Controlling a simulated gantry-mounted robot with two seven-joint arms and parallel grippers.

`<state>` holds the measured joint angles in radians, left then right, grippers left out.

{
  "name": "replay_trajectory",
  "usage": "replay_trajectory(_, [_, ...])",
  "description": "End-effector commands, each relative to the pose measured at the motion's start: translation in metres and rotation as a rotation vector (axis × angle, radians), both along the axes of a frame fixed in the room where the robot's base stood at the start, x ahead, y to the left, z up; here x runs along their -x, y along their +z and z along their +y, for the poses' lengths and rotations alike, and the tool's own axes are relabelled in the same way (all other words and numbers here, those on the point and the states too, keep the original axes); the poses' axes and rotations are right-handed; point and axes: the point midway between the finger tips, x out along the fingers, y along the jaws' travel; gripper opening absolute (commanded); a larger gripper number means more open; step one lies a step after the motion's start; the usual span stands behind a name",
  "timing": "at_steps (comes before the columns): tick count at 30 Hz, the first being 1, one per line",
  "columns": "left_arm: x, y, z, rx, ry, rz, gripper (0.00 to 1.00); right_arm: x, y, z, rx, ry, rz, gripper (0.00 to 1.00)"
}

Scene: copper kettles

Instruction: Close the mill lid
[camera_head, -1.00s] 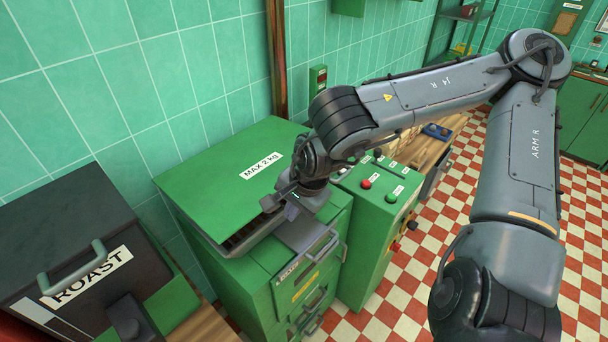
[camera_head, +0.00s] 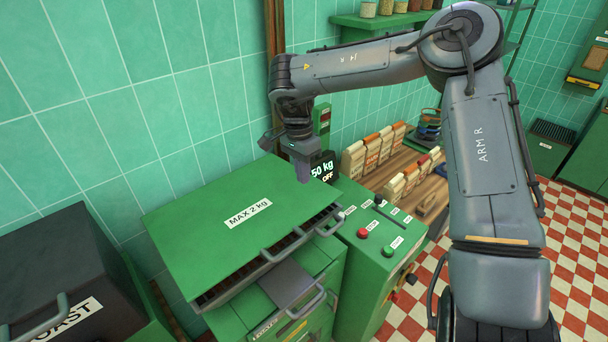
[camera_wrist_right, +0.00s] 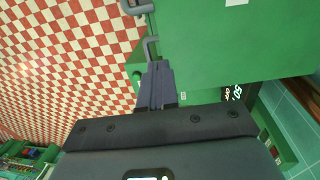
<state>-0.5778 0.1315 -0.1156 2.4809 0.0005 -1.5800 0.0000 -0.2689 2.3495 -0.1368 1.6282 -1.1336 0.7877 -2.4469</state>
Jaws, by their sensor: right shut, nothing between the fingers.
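The mill lid (camera_head: 205,235) is a flat green panel with a "MAX 2 kg" label on top of the green mill (camera_head: 235,320). It is slightly raised: a dark gap with a grate shows under its front edge. A grey bar handle (camera_head: 292,243) is at that front edge. My right gripper (camera_head: 303,178) is shut and empty, pointing down above the lid's back right corner, apart from the handle. In the right wrist view its shut fingers (camera_wrist_right: 158,85) are beside the green lid (camera_wrist_right: 225,50) and a grey handle (camera_wrist_right: 150,48). My left gripper is not in view.
A green control box (camera_head: 375,240) with red and green buttons stands right of the mill. A dark display (camera_head: 323,170) is close behind the gripper. A black roaster (camera_head: 60,270) is at the left. Bags stand on a wooden counter (camera_head: 440,190) farther back.

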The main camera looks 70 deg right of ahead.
Motion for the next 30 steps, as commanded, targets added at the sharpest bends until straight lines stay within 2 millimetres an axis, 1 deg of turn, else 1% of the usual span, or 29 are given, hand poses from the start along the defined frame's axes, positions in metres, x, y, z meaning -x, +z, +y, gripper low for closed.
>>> replay_trajectory(1, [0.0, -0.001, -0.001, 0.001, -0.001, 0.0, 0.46, 0.001, -0.009, 0.001, -0.005, 0.001, 0.0, 0.0])
replay_trajectory(12, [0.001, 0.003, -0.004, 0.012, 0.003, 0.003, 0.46, 0.008, -0.075, 0.004, -0.005, 0.001, 0.001, 0.0])
replay_trajectory(18, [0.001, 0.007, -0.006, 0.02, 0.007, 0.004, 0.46, 0.011, -0.103, 0.006, -0.004, 0.0, 0.001, 0.0])
replay_trajectory(24, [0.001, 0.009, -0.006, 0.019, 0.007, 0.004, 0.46, 0.012, -0.118, 0.006, -0.001, 0.0, -0.002, 0.0])
replay_trajectory(30, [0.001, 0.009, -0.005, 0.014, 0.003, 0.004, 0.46, 0.012, -0.122, 0.006, -0.001, 0.0, -0.003, 0.0])
